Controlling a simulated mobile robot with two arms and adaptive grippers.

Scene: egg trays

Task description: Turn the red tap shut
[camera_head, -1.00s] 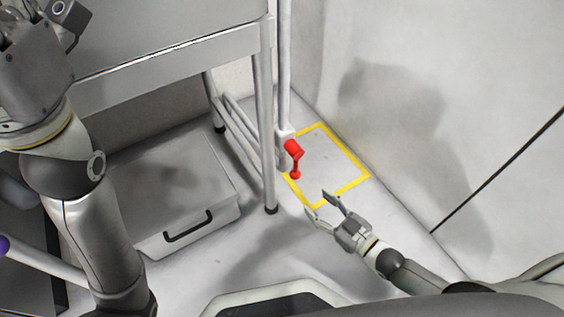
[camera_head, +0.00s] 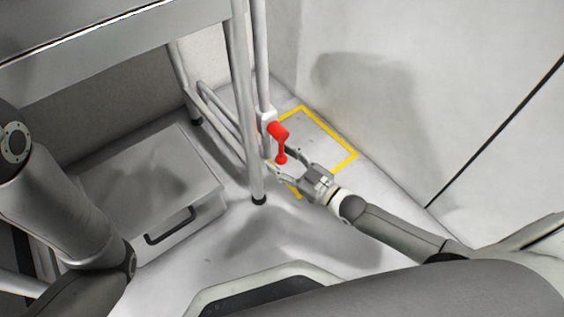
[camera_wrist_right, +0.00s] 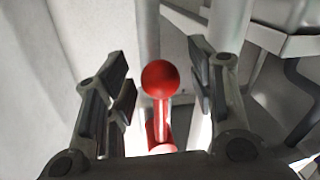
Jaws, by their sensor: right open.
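The red tap (camera_head: 278,131) sits on a white fitting on the vertical pipe (camera_head: 262,60). Its lever hangs down and ends in a round red knob (camera_head: 281,160). My right gripper (camera_head: 287,161) is open, with its fingers on either side of the lever's lower end. In the right wrist view the red knob (camera_wrist_right: 160,78) stands between the two spread fingers (camera_wrist_right: 163,88), with a gap on both sides. My left arm is at the left edge of the head view; its gripper is out of the picture.
A yellow square (camera_head: 349,158) is marked on the floor under the tap. A metal table leg (camera_head: 246,120) stands just left of the pipe. A grey box with a black handle (camera_head: 215,204) lies under the table. A wall rises at right.

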